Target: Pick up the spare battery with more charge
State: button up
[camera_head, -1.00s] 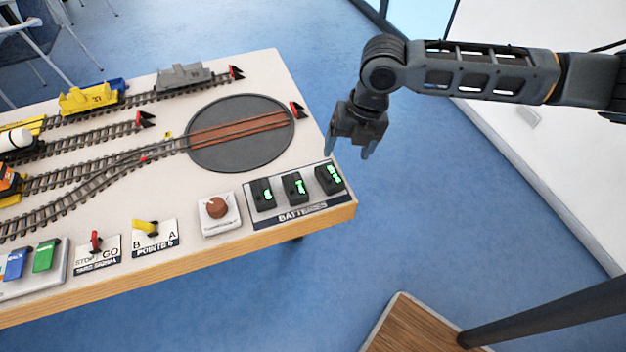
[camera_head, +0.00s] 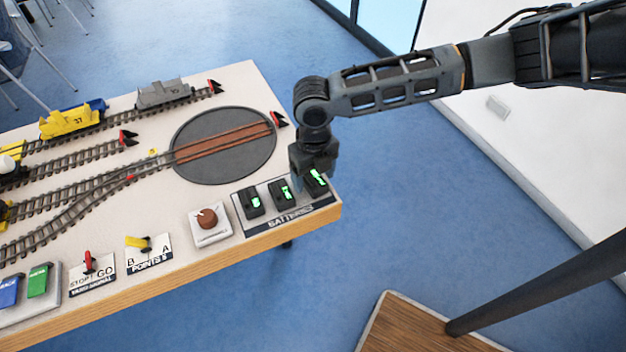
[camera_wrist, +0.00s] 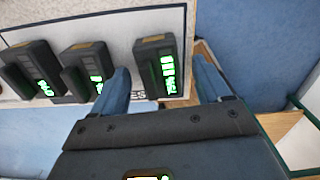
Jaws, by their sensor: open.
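Three dark batteries with green lit displays stand in a row on a plate labelled BATTERIES (camera_head: 290,221) at the table's right corner. They are the left battery (camera_head: 250,203), the middle battery (camera_head: 282,193) and the right battery (camera_head: 317,181). In the wrist view the right battery (camera_wrist: 160,66) shows the tallest lit display; the middle battery (camera_wrist: 90,68) and left battery (camera_wrist: 34,70) show shorter ones. Exact readings are too small to tell. My gripper (camera_head: 309,180) is open, above the right battery. In the wrist view its blue fingers (camera_wrist: 164,92) are on either side of that battery, apparently not gripping it.
A turntable (camera_head: 223,145), tracks and model trains lie behind and left. A round brown knob (camera_head: 207,218) sits left of the batteries, with points lever (camera_head: 145,243) and stop/go lever (camera_head: 88,262) further left. The table's right edge is close to my gripper.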

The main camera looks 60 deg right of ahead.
jog(key=shift+f, duration=0.15)
jog(key=c, duration=1.3)
